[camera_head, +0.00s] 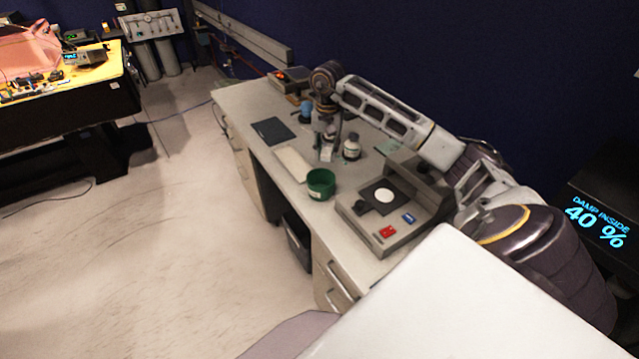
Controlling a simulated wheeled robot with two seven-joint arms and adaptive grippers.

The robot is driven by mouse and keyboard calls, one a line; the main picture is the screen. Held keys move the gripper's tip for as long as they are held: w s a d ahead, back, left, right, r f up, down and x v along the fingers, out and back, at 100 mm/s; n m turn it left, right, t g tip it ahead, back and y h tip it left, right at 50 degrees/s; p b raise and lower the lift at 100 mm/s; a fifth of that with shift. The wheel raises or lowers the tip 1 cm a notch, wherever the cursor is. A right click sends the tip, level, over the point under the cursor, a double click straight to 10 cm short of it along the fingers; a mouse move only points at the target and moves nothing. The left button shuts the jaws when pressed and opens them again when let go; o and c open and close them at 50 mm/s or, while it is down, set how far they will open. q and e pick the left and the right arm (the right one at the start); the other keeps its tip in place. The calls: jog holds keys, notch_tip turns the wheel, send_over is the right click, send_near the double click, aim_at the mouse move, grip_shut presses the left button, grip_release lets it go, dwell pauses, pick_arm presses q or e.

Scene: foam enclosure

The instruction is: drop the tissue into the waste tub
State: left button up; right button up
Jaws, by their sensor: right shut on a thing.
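The waste tub appears to be the round green tub (321,184), which stands open at the front edge of the grey desk (235,105). My right gripper (327,150) reaches in from the right and points down over the desk, behind the tub and apart from it. It is shut on a small pale thing (329,131), which looks like the tissue; the fingers hide much of it. My left gripper is out of view.
A pale flat pad (292,163) lies left of the tub. A grey device (395,205) stands to the right.

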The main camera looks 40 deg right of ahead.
aim_at(327, 161)
jog(key=shift+f+b, duration=1.05)
jog(key=shift+f, duration=1.15)
jog(key=o, duration=1.1)
jog(key=shift+o, duration=0.2)
jog(key=shift+r, duration=0.15)
jog(key=shift+r, duration=5.85)
